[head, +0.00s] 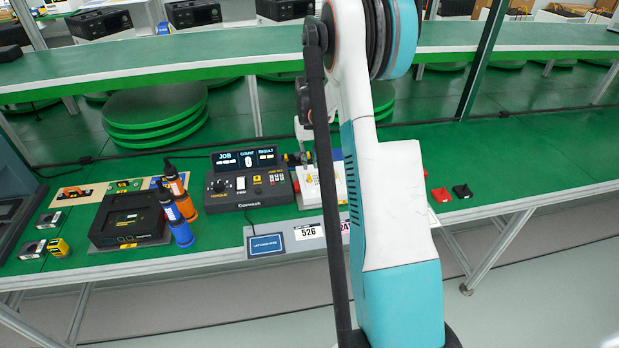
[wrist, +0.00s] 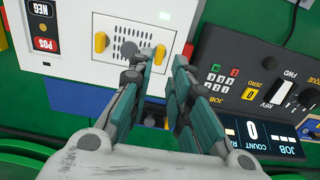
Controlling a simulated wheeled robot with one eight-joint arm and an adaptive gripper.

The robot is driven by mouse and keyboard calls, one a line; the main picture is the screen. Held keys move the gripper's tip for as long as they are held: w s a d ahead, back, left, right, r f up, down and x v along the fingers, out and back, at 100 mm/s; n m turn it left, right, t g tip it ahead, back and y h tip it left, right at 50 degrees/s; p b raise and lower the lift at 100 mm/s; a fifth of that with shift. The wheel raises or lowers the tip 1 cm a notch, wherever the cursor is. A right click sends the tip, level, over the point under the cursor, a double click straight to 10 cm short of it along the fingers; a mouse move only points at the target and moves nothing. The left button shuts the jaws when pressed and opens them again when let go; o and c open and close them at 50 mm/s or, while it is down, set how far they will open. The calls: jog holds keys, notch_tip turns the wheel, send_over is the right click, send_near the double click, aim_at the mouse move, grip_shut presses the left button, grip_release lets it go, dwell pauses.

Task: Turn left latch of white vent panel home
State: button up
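Two yellow latches flank the vent: one (wrist: 100,42) on the picture's left, another (wrist: 186,54) on the picture's right beside my finger. With the view inverted, the picture's right latch appears to be the panel's left one. Whether a fingertip touches the right-hand latch cannot be told. In the head view my arm covers much of the white unit (head: 310,185).
A dark control console (head: 250,185) with buttons stands close to the left of the unit. Orange and blue bottles (head: 178,205) and a black box (head: 125,218) are farther left. Red (head: 441,195) and black (head: 462,191) small parts lie right on the green bench (head: 530,160), which is mostly clear there.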

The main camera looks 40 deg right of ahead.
aim_at(309, 177)
notch_tip(309, 177, down, 7)
jog(key=shift+b, duration=0.95)
jog(key=shift+c, duration=0.5)
grip_shut()
